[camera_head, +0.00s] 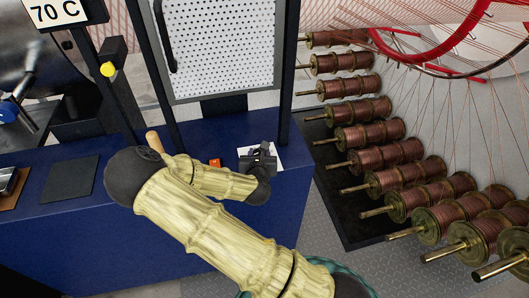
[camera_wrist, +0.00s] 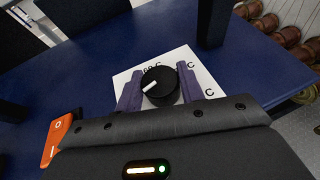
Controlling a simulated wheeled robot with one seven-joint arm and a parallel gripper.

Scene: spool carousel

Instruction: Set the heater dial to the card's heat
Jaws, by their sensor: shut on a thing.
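The card (camera_head: 56,14) at the top left of the head view reads "70 C". The black heater dial (camera_wrist: 160,88) sits on a white scale plate (camera_wrist: 205,75) on the blue bench. A white line on the dial points left and slightly down in the wrist view. My gripper (camera_wrist: 159,88) is shut on the dial, one purple finger on each side. In the head view my gripper (camera_head: 259,163) is over the plate and hides the dial.
A perforated panel (camera_head: 220,45) in a dark frame stands behind. A rack of copper spools (camera_head: 370,133) stands at the right. A dark square pad (camera_head: 70,180) lies at the left.

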